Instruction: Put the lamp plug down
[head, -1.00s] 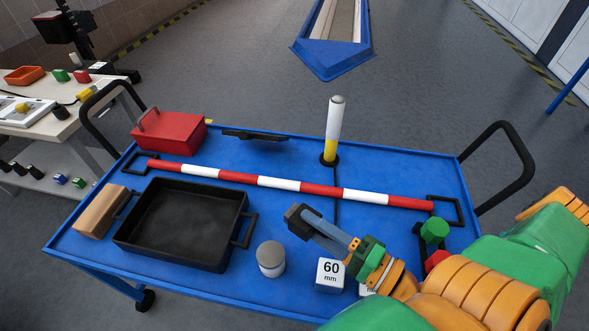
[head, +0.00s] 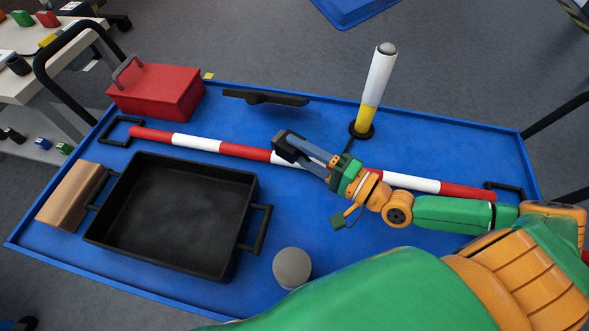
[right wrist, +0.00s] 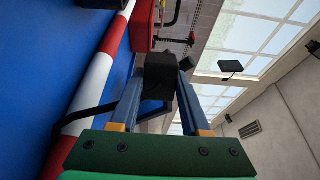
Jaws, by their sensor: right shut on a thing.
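The lamp plug (head: 287,144) is a small black block. My right gripper (head: 302,150) is shut on it, over or near the red-and-white bar in the head view; the height of the plug above the cart is hard to tell. In the right wrist view, the plug (right wrist: 160,76) sits between the two blue-grey fingers, and a dark cord (right wrist: 88,117) shows at left. The lamp (head: 375,88), a white and yellow post with a grey cap, stands upright on a black round base to the right of the gripper. My left gripper is not in view.
The blue cart top (head: 310,212) carries a black tray (head: 170,215), a brown block (head: 70,195), a red box (head: 160,90), a flat black piece (head: 265,97) and a grey-topped cylinder (head: 292,267). The striped bar (head: 196,142) crosses the cart. Bare blue surface lies right of the lamp.

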